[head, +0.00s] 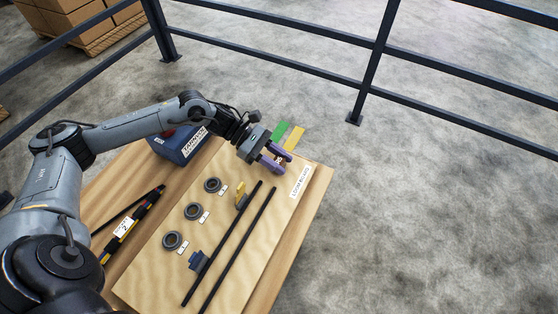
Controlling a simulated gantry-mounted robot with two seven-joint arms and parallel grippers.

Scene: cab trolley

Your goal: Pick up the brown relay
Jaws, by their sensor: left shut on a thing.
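My left gripper (277,161) is over the far end of the light wooden board (150,288), its purple fingers shut on a small brown thing, the brown relay (271,157). The fingers hide most of the relay. I cannot tell whether it is clear of the surface. Two black rails (236,252) run along the board. A yellow relay (241,194) and a blue-grey relay (199,261) sit at the left rail. My right gripper is not in view.
Three dark rings (193,211) with small labels lie left of the rails. Green (280,131) and yellow (294,138) strips lie beyond the gripper. A blue box (178,146) and a black-yellow tool (132,224) are at the left. Dark railings (372,62) stand behind.

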